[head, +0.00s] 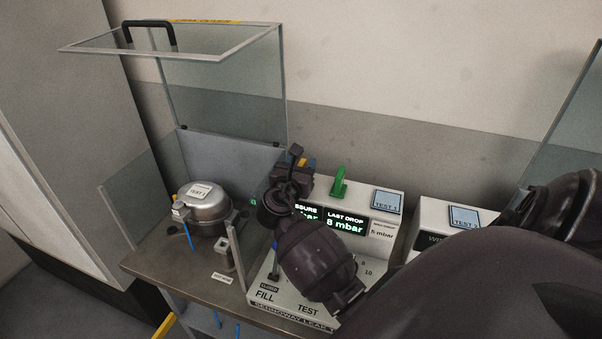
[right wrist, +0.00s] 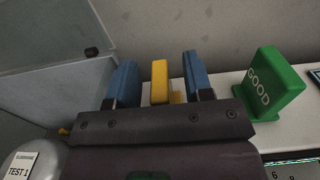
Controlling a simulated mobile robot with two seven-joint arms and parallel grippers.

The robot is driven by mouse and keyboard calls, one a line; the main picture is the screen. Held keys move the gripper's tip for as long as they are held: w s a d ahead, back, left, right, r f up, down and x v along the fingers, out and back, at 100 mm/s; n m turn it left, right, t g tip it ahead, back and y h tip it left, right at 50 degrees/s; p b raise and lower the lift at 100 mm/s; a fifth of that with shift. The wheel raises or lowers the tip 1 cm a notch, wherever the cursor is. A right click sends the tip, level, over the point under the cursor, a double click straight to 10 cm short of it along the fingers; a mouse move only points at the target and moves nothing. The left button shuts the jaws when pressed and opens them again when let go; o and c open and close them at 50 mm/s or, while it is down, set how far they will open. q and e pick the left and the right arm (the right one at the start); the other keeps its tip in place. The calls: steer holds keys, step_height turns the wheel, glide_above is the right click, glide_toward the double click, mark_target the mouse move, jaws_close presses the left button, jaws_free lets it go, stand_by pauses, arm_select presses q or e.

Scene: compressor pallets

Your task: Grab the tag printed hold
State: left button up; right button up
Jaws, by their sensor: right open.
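A yellow tag (right wrist: 160,82) stands between the two blue-padded fingers of my right gripper (right wrist: 160,80) in the right wrist view. The fingers are open, with a gap on each side of the tag. No print on the yellow tag can be read from here. In the head view the yellow tag (head: 312,163) shows only as a small patch behind my right gripper (head: 305,165), at the back of the leak tester. A green tag (right wrist: 275,88) printed GOOD stands upright to the right; it also shows in the head view (head: 339,184). My left gripper is out of view.
The leak tester (head: 292,307) with lit displays sits below my right arm. A compressor (head: 207,210) labelled TEST 1 stands at left on the bench (head: 150,265), under a raised clear cover (head: 215,55). A second white unit (head: 432,217) stands at right.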

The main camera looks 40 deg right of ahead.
jaws_close()
steer(key=shift+r, duration=0.15)
